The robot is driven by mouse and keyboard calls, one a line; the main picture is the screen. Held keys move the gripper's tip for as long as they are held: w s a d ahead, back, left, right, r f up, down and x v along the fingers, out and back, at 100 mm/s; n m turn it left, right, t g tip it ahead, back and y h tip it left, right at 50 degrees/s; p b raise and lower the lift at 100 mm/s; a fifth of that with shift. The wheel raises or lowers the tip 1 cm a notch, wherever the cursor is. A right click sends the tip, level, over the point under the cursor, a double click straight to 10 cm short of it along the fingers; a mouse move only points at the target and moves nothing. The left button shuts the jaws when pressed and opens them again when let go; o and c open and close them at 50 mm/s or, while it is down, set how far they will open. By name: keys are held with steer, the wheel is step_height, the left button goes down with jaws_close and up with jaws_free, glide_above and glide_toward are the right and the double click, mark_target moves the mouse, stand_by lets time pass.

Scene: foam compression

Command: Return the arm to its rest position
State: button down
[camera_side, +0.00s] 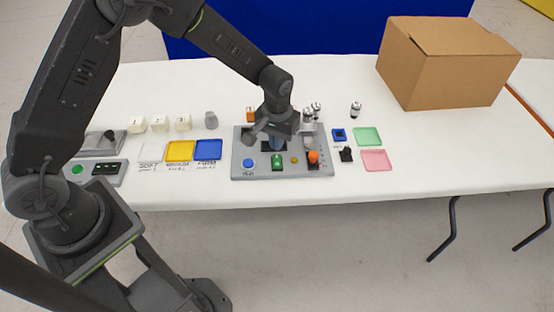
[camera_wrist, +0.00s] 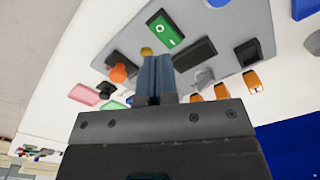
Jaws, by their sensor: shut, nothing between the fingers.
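My gripper (camera_side: 277,145) is above the grey control panel (camera_side: 243,165) in the side view, pointing down. In the wrist view its two blue fingers (camera_wrist: 157,72) are pressed together with nothing between them. The panel carries a blue button (camera_side: 248,162), a green switch (camera_side: 277,161), a small yellow knob (camera_side: 294,160) and an orange-red knob (camera_side: 313,157). The green switch (camera_wrist: 166,29) and the orange knob (camera_wrist: 118,73) also show in the wrist view. I cannot tell whether the fingertips touch the panel. The gripper hides part of the panel's back half.
White numbered cubes (camera_side: 159,124) and a grey cylinder (camera_side: 211,119) stand left of the panel, behind yellow (camera_side: 180,151) and blue (camera_side: 208,149) trays. Metal cylinders (camera_side: 355,109), green (camera_side: 367,136) and pink (camera_side: 377,160) trays lie right. A cardboard box (camera_side: 447,65) stands at back right.

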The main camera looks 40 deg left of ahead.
steer(key=shift+r, duration=0.15)
steer(key=s+a+r+t, duration=0.1)
steer(key=s+r, duration=0.2)
steer(key=r, duration=0.3)
steer(key=s+a+r+m+t, duration=0.1)
steer(key=s+r, duration=0.2)
steer(key=r, duration=0.3)
steer(key=s+a+r+t, duration=0.1)
steer(key=s+a+r, duration=0.15)
steer(key=r, duration=0.35)
steer(key=s+a+r+m+t, duration=0.1)
steer(key=s+r, duration=0.2)
steer(key=s, duration=0.5)
steer(key=s+r+m+t, duration=0.1)
steer(key=s+r, duration=0.2)
steer(key=s, duration=0.5)
steer(key=shift+s+a+t, duration=0.3)
steer(key=shift+a, duration=0.1)
steer(key=shift+w+r, duration=0.1)
steer(key=shift+r, duration=0.05)
